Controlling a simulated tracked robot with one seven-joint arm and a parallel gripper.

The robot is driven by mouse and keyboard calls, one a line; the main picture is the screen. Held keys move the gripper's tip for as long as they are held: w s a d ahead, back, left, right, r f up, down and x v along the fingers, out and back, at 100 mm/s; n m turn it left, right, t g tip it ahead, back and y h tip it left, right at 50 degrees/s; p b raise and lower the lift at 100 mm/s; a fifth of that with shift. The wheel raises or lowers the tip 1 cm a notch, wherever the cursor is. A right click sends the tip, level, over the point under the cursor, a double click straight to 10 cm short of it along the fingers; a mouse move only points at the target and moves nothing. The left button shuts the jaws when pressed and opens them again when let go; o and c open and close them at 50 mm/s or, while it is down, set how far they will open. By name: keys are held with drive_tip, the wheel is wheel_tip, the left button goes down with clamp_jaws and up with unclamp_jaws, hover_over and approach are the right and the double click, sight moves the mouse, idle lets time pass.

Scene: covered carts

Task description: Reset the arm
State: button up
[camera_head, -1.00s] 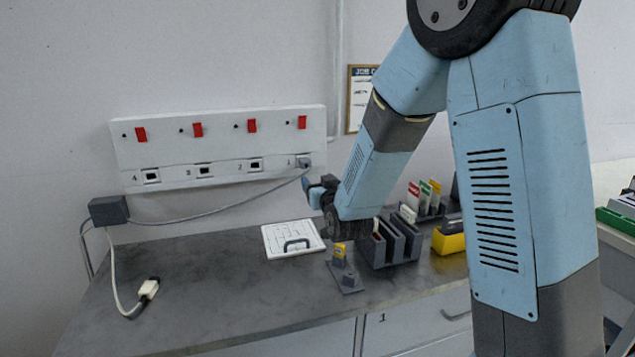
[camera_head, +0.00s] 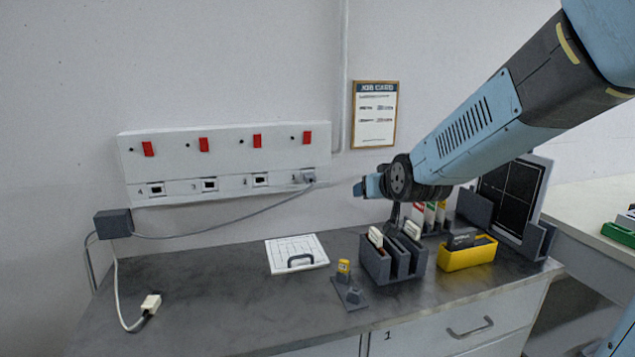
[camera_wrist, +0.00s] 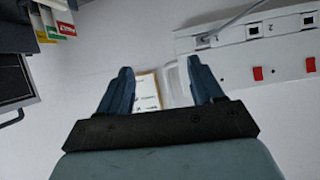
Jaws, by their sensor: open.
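My gripper (camera_head: 368,187) is raised above the workbench in the head view and points left toward the wall panel. In the wrist view its two blue fingers (camera_wrist: 159,90) stand apart with nothing between them. My arm reaches in from the upper right of the head view. The white wall panel (camera_head: 225,164) has red switches and a row of numbered sockets. A plug (camera_head: 309,177) on a grey cable sits in socket 1, apart from my gripper.
On the bench (camera_head: 210,290) stand a dark slotted holder (camera_head: 378,265), a yellow bin (camera_head: 467,257), a white board with a handle (camera_head: 296,254) and a small grey stand (camera_head: 349,292). A loose white connector (camera_head: 151,303) lies at left. A job card (camera_head: 375,115) hangs on the wall.

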drive_tip(key=s+d+r+m+g+h, duration=0.1)
drive_tip(key=s+d+g, duration=0.2)
drive_tip(key=s, duration=1)
drive_tip(key=s+d+g+h, duration=0.1)
drive_tip(key=s+d+g, duration=0.2)
drive_tip(key=s+d, duration=0.4)
drive_tip(key=s, duration=0.6)
drive_tip(key=shift+d+r+m+g+h, duration=0.2)
drive_tip(key=shift+r+m+g+h, duration=0.1)
drive_tip(key=shift+r+m+g, duration=0.1)
drive_tip(key=shift+c, duration=0.4)
